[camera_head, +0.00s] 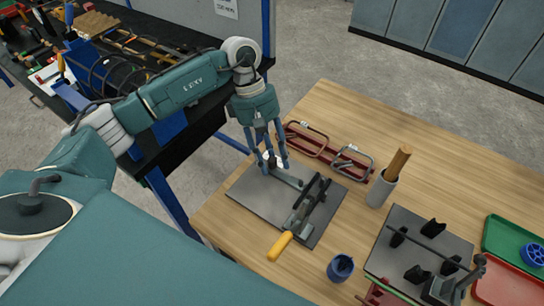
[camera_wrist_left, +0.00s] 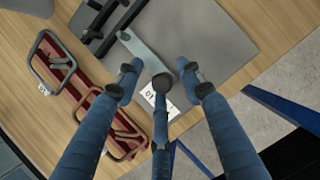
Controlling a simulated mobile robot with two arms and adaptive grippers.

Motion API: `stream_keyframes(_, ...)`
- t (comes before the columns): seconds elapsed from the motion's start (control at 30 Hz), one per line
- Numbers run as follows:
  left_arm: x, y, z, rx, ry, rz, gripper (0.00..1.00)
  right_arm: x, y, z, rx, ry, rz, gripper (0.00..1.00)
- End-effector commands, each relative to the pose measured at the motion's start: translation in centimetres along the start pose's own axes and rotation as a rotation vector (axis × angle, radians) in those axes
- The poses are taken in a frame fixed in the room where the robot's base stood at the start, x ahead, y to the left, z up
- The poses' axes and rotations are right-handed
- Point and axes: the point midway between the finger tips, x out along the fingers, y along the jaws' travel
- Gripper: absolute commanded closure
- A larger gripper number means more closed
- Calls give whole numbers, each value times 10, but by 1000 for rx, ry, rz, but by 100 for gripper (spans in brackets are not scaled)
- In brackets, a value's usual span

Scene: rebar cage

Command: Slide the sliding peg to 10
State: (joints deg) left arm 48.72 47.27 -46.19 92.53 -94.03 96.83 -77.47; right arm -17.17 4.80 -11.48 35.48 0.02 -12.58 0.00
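My left gripper (camera_head: 271,162) points down over the far left part of a grey plate (camera_head: 243,197) on the wooden table. Its blue fingers are spread apart. In the left wrist view the fingertips (camera_wrist_left: 160,74) stand around the end of a flat grey bar (camera_wrist_left: 143,52). A dark round piece (camera_wrist_left: 162,81) shows at that end, between the fingers; it may be the sliding peg or a fingertip pad, and I cannot tell whether they touch. A white label (camera_wrist_left: 172,106) with "10" upside down lies beside it, partly hidden. My right gripper is not in view.
A yellow-handled tool (camera_head: 281,245) and dark clamp parts lie on the plate's right side. A grey cup with a wooden handle (camera_head: 382,188), a blue cup (camera_head: 340,267) and a second plate (camera_head: 402,224) stand right.

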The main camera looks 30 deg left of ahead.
Motion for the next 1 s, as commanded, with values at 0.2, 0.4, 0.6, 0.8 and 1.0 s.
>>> stream_keyframes(0.2,-27,2,0,-1,3,6,62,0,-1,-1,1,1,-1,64)
stream_keyframes(0.4,-70,1,0,0,3,5,62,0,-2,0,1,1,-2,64)
stream_keyframes(0.6,-104,1,2,1,1,1,62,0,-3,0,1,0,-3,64)
stream_keyframes(0.8,-118,0,2,2,1,-1,62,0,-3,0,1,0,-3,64)
stream_keyframes(1.0,-119,0,2,2,0,-2,62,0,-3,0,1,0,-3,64)
